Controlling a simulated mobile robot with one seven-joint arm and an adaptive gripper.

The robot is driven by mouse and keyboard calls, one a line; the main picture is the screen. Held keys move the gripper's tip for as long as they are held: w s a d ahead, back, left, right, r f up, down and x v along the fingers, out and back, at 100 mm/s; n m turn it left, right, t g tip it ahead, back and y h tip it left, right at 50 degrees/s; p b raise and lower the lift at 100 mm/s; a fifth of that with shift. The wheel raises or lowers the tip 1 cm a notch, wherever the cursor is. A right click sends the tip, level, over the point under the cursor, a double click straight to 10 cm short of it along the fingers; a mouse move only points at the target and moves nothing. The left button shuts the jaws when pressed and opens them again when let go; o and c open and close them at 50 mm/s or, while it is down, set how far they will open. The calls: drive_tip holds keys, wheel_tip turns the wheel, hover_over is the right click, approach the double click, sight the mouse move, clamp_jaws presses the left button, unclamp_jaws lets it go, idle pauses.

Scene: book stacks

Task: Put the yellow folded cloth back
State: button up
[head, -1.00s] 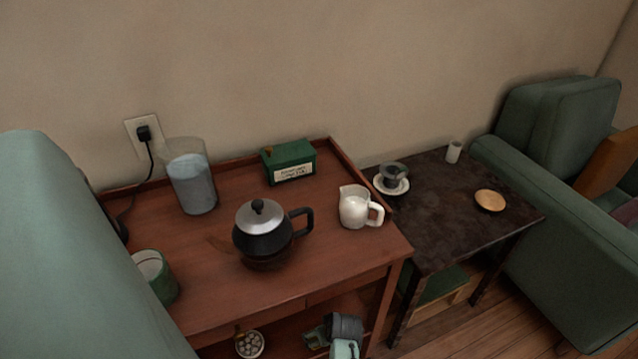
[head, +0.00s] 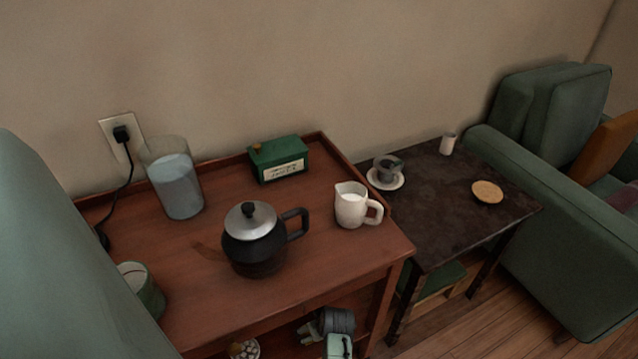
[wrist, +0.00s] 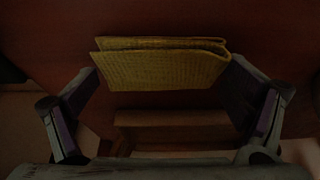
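The yellow folded cloth (wrist: 160,68) shows in the wrist view, a woven-looking bundle with its folded layers at the top edge. My gripper (wrist: 165,75) has its two fingers wide apart, one at each end of the cloth. The fingertips meet or nearly meet the cloth's ends; I cannot tell whether they press on it or whether it rests on a surface. The head view does not show the cloth. Part of my arm (head: 338,345) shows there at the bottom, by the lower shelf of the red-brown table (head: 310,240).
The table carries a black kettle (head: 255,240), a white jug (head: 352,207), a green box (head: 279,160) and a clear pitcher (head: 178,188). A dark side table (head: 440,220) and green armchair (head: 560,200) stand right. In the wrist view, a brown block (wrist: 175,132) lies below the cloth.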

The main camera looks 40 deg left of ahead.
drive_tip(key=shift+o, duration=0.2)
drive_tip(key=shift+d+r, duration=0.1)
drive_tip(key=shift+r, duration=0.4)
drive_tip(key=v, duration=1.1)
drive_tip(key=shift+r, duration=0.15)
drive_tip(key=shift+s+d, duration=0.1)
